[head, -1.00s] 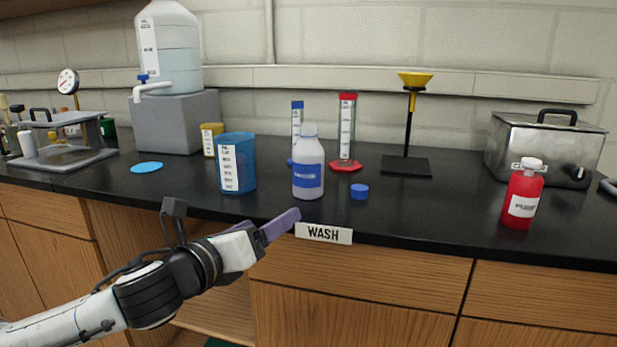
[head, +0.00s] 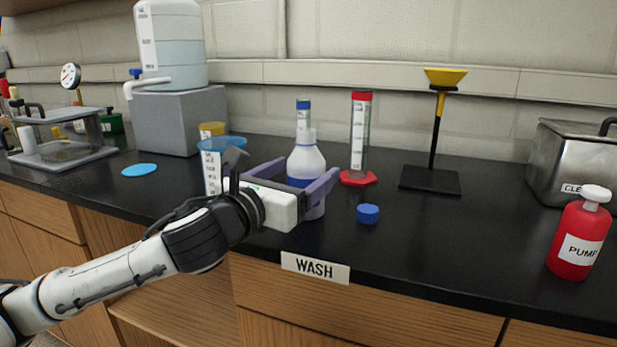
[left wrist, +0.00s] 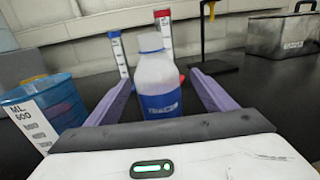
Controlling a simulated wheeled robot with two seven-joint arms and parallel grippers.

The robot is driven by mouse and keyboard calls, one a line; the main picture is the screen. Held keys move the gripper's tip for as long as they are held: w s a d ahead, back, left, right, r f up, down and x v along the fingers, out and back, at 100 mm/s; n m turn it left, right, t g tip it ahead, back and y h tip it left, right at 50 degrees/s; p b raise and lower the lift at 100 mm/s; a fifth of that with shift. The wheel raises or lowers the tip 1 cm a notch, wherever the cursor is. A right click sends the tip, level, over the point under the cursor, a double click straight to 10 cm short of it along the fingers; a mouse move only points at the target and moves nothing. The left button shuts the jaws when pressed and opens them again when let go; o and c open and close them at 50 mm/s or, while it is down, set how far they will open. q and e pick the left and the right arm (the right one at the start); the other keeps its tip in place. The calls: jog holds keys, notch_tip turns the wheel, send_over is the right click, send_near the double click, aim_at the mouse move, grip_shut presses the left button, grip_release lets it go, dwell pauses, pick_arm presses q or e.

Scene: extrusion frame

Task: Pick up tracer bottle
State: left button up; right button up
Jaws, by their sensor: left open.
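A white bottle with a blue label (head: 306,158) stands upright on the black bench; I take it for the tracer bottle, though its label is not clearly readable. My left gripper (head: 311,169) is open, with its purple fingers on either side of the bottle. In the left wrist view the bottle (left wrist: 157,77) stands between the open fingers (left wrist: 160,80), with a gap visible at the left finger. The near finger hides part of its label in the head view. A blue cap (head: 368,213) lies on the bench to its right. My right gripper is not in view.
A blue beaker (head: 212,175) stands close left of my gripper. Behind the bottle are a blue-topped cylinder (head: 303,112) and a red-based cylinder (head: 361,130). A funnel stand (head: 430,180) and red pump bottle (head: 580,238) are right. The WASH sign (head: 315,267) marks the front edge.

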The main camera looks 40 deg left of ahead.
pick_arm(q)
jog(key=shift+w, duration=0.75)
jog(key=w, duration=0.2)
jog(key=w+a, duration=0.1)
jog(key=w, duration=0.2)
jog(key=shift+r, duration=0.1)
jog(key=shift+r, duration=0.1)
jog(key=c, duration=1.4)
